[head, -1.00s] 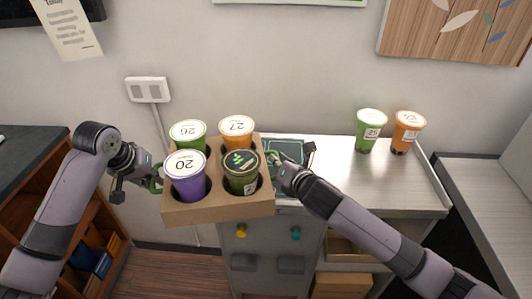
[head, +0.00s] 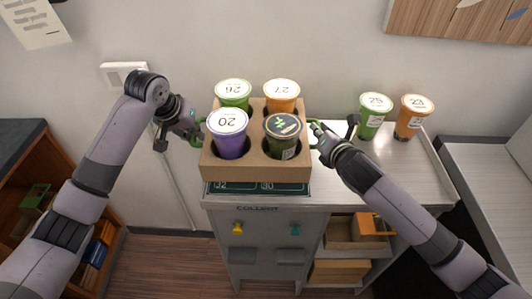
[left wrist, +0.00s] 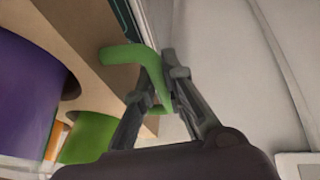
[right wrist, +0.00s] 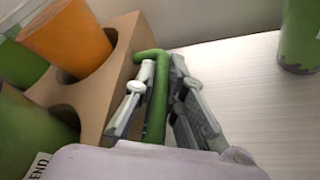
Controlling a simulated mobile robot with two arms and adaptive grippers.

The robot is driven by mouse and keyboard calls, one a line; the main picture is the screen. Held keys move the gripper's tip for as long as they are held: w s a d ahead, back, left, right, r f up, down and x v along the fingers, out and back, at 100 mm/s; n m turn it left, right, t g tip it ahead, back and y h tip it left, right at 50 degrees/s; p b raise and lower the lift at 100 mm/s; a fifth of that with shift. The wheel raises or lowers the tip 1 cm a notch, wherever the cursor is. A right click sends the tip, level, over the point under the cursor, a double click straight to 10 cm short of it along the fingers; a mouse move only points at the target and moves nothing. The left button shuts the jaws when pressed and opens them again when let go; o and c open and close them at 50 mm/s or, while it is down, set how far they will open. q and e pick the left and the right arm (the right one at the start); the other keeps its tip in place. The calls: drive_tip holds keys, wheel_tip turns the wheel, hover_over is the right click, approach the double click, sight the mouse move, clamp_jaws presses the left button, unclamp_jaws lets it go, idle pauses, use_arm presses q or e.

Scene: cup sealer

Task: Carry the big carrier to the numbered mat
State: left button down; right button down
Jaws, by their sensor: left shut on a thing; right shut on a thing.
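The big carrier (head: 256,170) is a brown cardboard holder with green side handles, over the dark green numbered mat (head: 258,188) on the counter. The mat's front edge shows with "32" and "30"; the rest is hidden. It holds a purple cup 20 (head: 231,146), green cup 26 (head: 234,95), orange cup 27 (head: 282,97) and a dark-lidded green cup (head: 282,136). My left gripper (head: 199,135) is shut on the left handle (left wrist: 150,72). My right gripper (head: 318,138) is shut on the right handle (right wrist: 155,95). I cannot tell whether the carrier touches the mat.
Green cup 25 (head: 373,116) and an orange cup (head: 412,117) stand on the counter's right part (head: 405,157), with free room in front of them. A wooden shelf unit (head: 25,185) stands at the left. Shelves below the counter hold boxes (head: 340,271).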

drive_tip(key=shift+s+d+r, duration=0.1)
drive_tip(key=shift+d+r, duration=0.2)
drive_tip(key=shift+d, duration=0.05)
use_arm(q)
drive_tip(key=shift+w+d+r, duration=0.15)
drive_tip(key=shift+w+d, duration=0.1)
drive_tip(key=shift+d, duration=0.2)
use_arm(e)
drive_tip(key=shift+a, duration=0.1)
drive_tip(key=shift+f, duration=0.2)
